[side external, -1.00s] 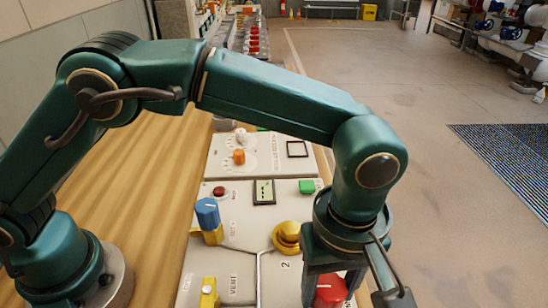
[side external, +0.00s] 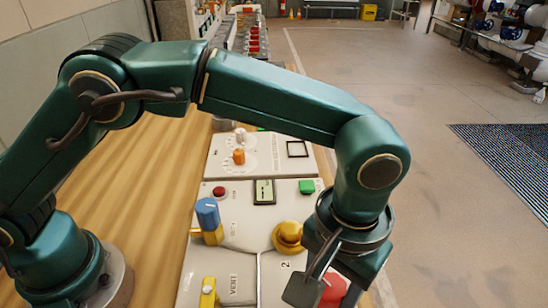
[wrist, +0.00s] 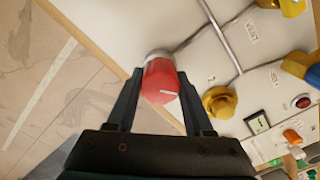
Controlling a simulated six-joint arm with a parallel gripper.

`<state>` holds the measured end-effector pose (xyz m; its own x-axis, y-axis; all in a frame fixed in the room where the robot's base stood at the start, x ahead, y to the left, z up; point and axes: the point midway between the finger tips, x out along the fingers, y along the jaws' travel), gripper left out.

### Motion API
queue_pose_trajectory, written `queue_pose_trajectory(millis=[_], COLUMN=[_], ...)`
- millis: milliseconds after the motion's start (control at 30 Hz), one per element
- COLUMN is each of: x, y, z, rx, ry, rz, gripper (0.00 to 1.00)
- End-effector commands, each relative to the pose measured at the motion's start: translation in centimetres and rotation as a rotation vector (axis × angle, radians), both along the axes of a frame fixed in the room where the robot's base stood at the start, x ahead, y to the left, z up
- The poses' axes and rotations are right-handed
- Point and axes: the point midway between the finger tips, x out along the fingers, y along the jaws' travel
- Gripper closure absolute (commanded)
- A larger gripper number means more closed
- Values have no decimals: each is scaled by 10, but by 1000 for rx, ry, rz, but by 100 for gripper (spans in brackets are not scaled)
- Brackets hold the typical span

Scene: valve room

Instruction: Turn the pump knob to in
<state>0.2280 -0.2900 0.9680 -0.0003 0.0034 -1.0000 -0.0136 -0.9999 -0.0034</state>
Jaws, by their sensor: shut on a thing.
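A red knob (wrist: 160,82) with a white pointer line sits on a pale panel at its edge. In the wrist view the line points right, slightly downward. My gripper (wrist: 160,76) is shut on the red knob, one finger on each side. In the side view the red knob (side external: 333,290) is partly hidden behind my gripper and wrist. No label beside this knob is readable, and its in mark is not visible.
A yellow knob (side external: 287,237) stands close by on the panel. A blue-topped handle (side external: 208,213), a green button (side external: 306,187), a small display (side external: 264,192) and an orange knob (side external: 239,157) are farther off. Open floor (side external: 450,220) lies to the right.

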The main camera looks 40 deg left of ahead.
Motion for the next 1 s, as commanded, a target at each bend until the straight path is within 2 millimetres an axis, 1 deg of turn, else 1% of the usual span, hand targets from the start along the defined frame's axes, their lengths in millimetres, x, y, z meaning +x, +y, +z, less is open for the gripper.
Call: queue_pose_trajectory(millis=[1000], x=[-1], y=[-2], z=[2], rx=[-1], ry=[-1], rz=[-967], gripper=[100])
